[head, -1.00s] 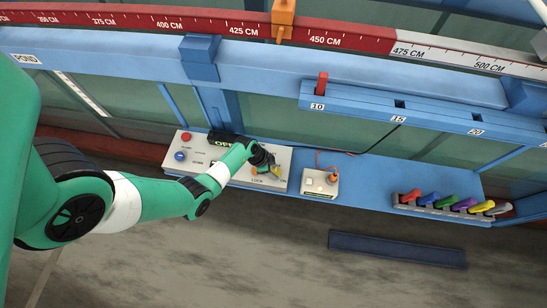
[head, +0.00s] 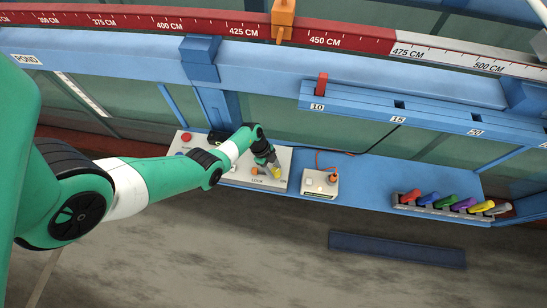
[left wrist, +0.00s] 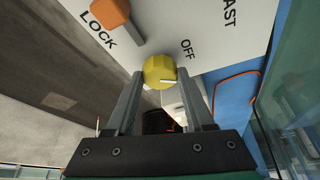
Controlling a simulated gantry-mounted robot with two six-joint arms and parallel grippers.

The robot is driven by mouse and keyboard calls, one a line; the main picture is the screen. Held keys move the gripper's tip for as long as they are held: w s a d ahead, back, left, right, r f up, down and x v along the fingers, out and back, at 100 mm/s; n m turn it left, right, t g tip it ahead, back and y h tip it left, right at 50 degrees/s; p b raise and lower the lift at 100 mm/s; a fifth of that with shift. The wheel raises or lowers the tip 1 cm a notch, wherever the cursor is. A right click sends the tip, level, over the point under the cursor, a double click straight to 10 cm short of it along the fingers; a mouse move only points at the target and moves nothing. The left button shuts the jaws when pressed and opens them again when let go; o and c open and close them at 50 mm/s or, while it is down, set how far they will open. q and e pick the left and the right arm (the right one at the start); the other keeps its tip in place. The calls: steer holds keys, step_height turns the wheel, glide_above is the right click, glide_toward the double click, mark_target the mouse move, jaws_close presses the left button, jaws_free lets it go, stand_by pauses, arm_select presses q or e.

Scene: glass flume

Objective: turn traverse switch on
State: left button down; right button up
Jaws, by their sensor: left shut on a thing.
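The yellow knob (left wrist: 158,70) of the switch sits on the light control panel (left wrist: 215,20). It has a white mark on its lower edge, pointing right in the left wrist view, and the word OFF is printed beside it. My left gripper (left wrist: 161,76) is shut on this knob, with one finger on each side. In the head view, my left gripper (head: 272,165) reaches down to the right part of the panel (head: 245,181), by the printed ON. My right gripper is not in view.
An orange lock lever (left wrist: 110,12) is close to the knob, beside the word LOCK. A small white box (head: 320,183) with an orange cable stands right of the panel. A rack of coloured handles (head: 445,210) is farther right. A red button (head: 186,137) is at the panel's left.

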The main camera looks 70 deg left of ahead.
arm_select(q)
steer(key=m+b, duration=0.1)
steer(key=m, duration=0.1)
steer(key=m+g+b, duration=0.1)
steer(key=shift+w+a+f+m+h, duration=0.1)
steer(key=shift+w+f+m+h, duration=0.1)
steer(key=shift+m+h, duration=0.2)
steer(key=m+g+b, duration=0.1)
steer(key=m+b, duration=0.1)
steer(key=m, duration=0.1)
steer(key=shift+w, duration=0.1)
steer(key=shift+w+r+m+g+b, duration=0.15)
steer(key=shift+m+g+b, duration=0.55)
steer(key=shift+m, duration=0.6)
steer(key=shift+c, duration=1.4)
jaws_free()
steer(key=shift+r, duration=0.1)
